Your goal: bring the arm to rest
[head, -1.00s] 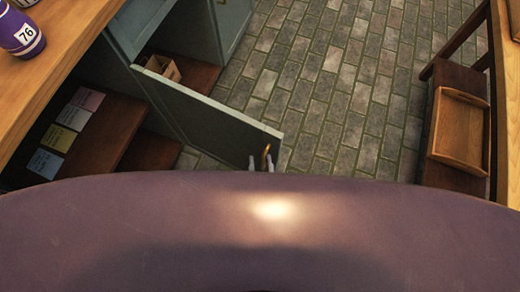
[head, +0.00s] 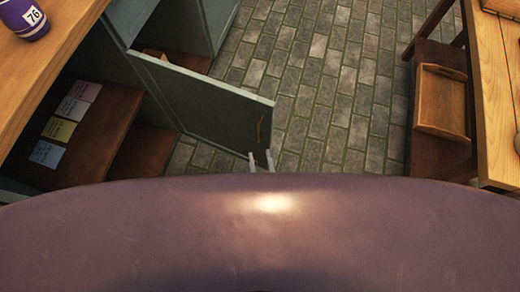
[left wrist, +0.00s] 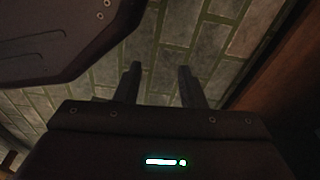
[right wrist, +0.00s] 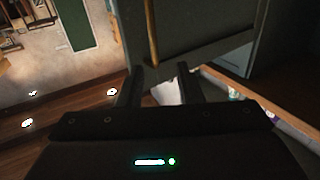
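My right gripper (head: 261,156) shows in the head view as two pale fingertips just past my purple body, at the lower corner of the open grey-green cabinet door (head: 205,105). In the right wrist view it (right wrist: 159,76) is open, with nothing held. The door's brass handle (right wrist: 152,30) ends near the gap between the fingertips there; in the head view the handle (head: 259,130) stands beyond the fingertips. My left gripper (left wrist: 160,70) is open and empty above the stone floor. It is hidden in the head view.
A wooden counter (head: 50,62) with a purple jar (head: 22,18) marked 76 is at the left, above a shelf (head: 100,115) with coloured cards. At the right are a table (head: 495,90) and a wooden tray (head: 441,102) on a dark bench. Stone floor (head: 330,90) lies open between.

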